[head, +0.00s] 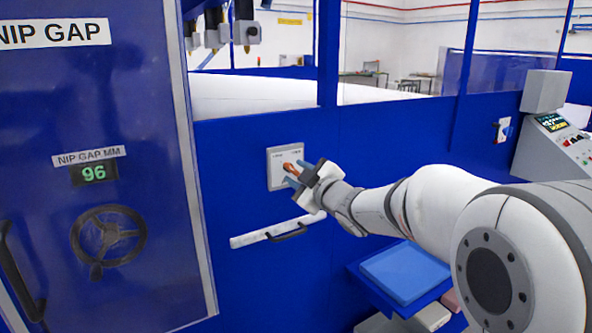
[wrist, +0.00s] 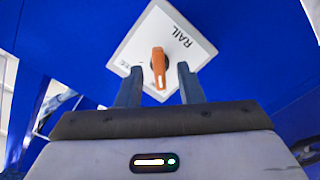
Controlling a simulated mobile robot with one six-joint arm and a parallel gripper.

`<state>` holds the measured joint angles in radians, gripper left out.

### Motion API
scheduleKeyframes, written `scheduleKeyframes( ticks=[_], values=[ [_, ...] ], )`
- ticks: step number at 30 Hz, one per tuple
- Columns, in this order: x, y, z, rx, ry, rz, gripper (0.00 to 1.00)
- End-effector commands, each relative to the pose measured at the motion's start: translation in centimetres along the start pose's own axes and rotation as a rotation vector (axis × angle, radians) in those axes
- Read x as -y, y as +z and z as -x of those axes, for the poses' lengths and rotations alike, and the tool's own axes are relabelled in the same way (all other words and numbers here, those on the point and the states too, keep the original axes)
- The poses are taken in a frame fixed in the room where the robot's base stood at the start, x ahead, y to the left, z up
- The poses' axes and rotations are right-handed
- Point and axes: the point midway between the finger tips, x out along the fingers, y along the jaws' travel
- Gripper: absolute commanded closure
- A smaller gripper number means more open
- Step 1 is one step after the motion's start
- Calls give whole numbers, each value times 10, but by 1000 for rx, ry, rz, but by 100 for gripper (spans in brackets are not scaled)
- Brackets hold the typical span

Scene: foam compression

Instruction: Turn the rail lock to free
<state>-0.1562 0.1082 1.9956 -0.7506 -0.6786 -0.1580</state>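The rail lock is a white square plate (head: 278,180) with an orange knob (head: 291,169) on the blue machine wall. In the wrist view the plate (wrist: 190,28) reads "RAIL" and appears turned as a diamond, and the orange knob (wrist: 159,68) stands on it. My gripper (head: 298,174) is at the plate in the head view. In the wrist view its two fingers (wrist: 159,88) are apart, one on each side of the knob's lower end, with gaps visible. The other label on the plate is too small to read.
A handle bar (head: 287,232) is on the wall below the plate. On the left is a blue door with a handwheel (head: 108,238) and a display (head: 93,173) showing 96. A blue tray (head: 405,271) lies below my arm. A control console (head: 556,135) stands at right.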

Motion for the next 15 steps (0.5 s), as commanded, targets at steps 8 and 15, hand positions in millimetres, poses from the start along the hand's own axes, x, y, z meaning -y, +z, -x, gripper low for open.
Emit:
scheduleKeyframes(
  ticks=[8, 15],
  values=[
    [0, 0, -16, 0, 1, 0, 66],
    [0, 0, -15, 1, 2, 0, 70]
  ],
)
